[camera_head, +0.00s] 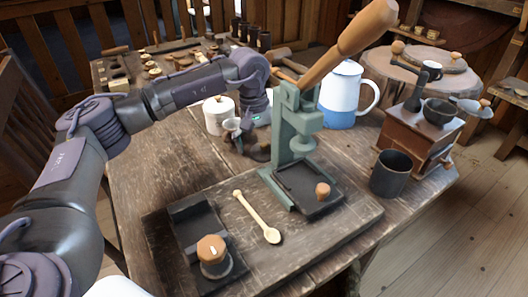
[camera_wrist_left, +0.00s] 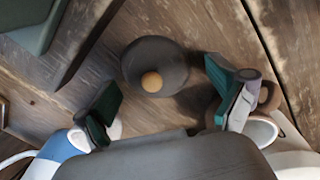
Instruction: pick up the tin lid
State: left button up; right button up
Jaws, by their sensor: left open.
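The tin lid is a dark grey disc with a small tan knob; in the left wrist view the lid (camera_wrist_left: 137,62) lies flat on the wooden table. My left gripper (camera_wrist_left: 163,88) is open above it, one finger toward each side of the lid, with nothing held between them. In the head view the left gripper (camera_head: 248,140) points down beside the green lever press, and the dark lid (camera_head: 260,154) shows only partly under it. I cannot tell whether either finger touches the lid. My right gripper is not in view.
The green press (camera_head: 290,135) stands close beside the gripper, with its long wooden handle overhead. A white canister (camera_head: 217,118), a small cup (camera_head: 232,124) and a blue-white jug (camera_head: 340,98) stand nearby. A wooden spoon (camera_head: 256,214) lies on the front board.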

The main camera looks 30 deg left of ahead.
pick_arm(q)
jog(key=c, duration=1.3)
jog(key=shift+s, duration=0.1)
jog(key=shift+c, duration=1.3)
